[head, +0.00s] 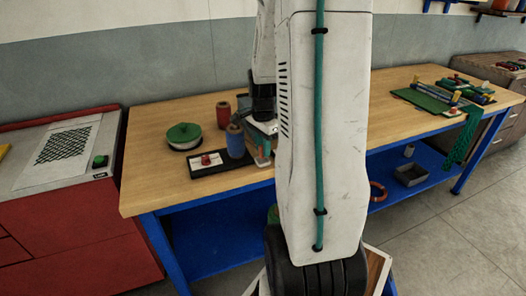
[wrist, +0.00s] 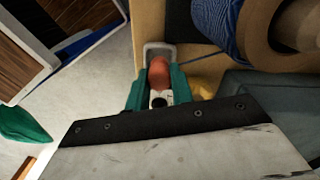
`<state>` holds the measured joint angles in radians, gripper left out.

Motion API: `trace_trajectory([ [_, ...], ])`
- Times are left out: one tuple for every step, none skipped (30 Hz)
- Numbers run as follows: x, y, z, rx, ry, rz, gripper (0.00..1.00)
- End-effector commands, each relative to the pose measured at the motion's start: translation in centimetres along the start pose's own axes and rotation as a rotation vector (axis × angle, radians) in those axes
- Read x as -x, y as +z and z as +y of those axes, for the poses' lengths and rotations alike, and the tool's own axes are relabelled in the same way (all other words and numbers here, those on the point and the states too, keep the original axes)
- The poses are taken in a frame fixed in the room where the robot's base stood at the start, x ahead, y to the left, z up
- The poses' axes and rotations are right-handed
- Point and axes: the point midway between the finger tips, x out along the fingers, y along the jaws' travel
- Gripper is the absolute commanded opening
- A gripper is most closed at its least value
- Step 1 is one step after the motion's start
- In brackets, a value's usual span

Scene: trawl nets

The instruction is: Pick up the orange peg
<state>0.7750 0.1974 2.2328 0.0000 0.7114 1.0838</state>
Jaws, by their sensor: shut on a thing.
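The orange peg (wrist: 158,74) shows in the wrist view as a rounded orange-red piece between the two teal fingers. My gripper (wrist: 158,90) is shut on it. A pale grey rounded piece (wrist: 150,48) lies just beyond the peg's far end; whether they touch is unclear. In the head view my gripper (head: 263,140) is low over the front edge of the wooden workbench (head: 150,190), right of the blue twine spool (head: 235,141). The peg cannot be made out there.
The blue spool (wrist: 215,22) is close beside the gripper in the wrist view. A dark tray (head: 205,173) holds a small red item on a white card (head: 206,160). A red spool (head: 223,115) and green-topped round container (head: 184,134) stand behind. Bench space left is clear.

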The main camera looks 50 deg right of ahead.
Motion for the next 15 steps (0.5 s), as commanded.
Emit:
trace_trajectory([
  [0.8,0.0,-0.1,0.000,-0.004,0.002,0.02],
  [1.3,0.0,-0.1,0.000,-0.003,0.002,0.02],
  [1.9,0.0,0.2,-0.001,-0.003,0.002,0.02],
  [1.7,0.0,1.0,-0.003,-0.001,0.001,0.02],
  [1.8,0.0,1.7,-0.004,-0.001,0.000,0.02],
  [1.9,0.0,2.6,-0.003,-0.001,0.001,0.02],
  [1.9,0.1,3.3,-0.003,-0.001,0.000,0.02],
  [2.0,0.0,4.1,-0.005,-0.002,0.001,0.02],
  [2.1,0.1,5.2,-0.005,-0.001,0.001,0.02],
  [2.1,0.1,5.9,-0.004,-0.001,0.001,0.02],
  [2.2,0.1,6.8,-0.006,-0.001,0.001,0.02],
  [2.3,0.1,7.9,-0.005,-0.001,0.001,0.02],
  [2.4,0.1,8.7,-0.006,-0.002,0.001,0.02],
  [2.5,0.1,9.6,-0.006,-0.001,0.001,0.02],
  [2.6,0.1,10.5,-0.005,-0.002,0.002,0.02],
])
